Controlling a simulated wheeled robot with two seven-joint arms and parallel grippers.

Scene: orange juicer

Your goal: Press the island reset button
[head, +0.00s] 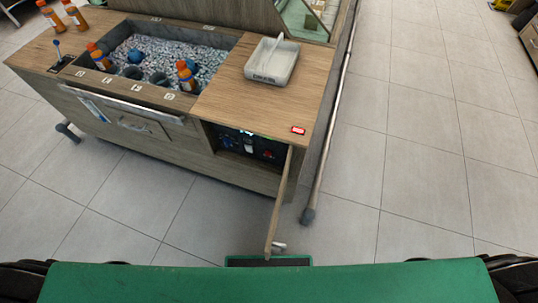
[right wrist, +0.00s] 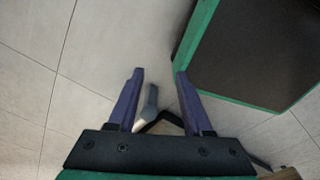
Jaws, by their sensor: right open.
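A small red button (head: 298,131) with a pale marking sits on the front right corner of the wooden island top (head: 235,105). It is taken to be the reset button; its label is too small to read. My right gripper (right wrist: 159,76) shows in the right wrist view, open and empty, with two purple fingers over the tiled floor. The button does not show in that view. Neither gripper shows in the head view, and my left gripper is out of sight.
A cabinet door (head: 279,200) stands open below the button, jutting toward me. A grey tray (head: 271,62) lies on the top. A basin (head: 178,45) of ice holds orange bottles. A metal rail (head: 334,110) runs along the island's right side. Floor to the right is clear.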

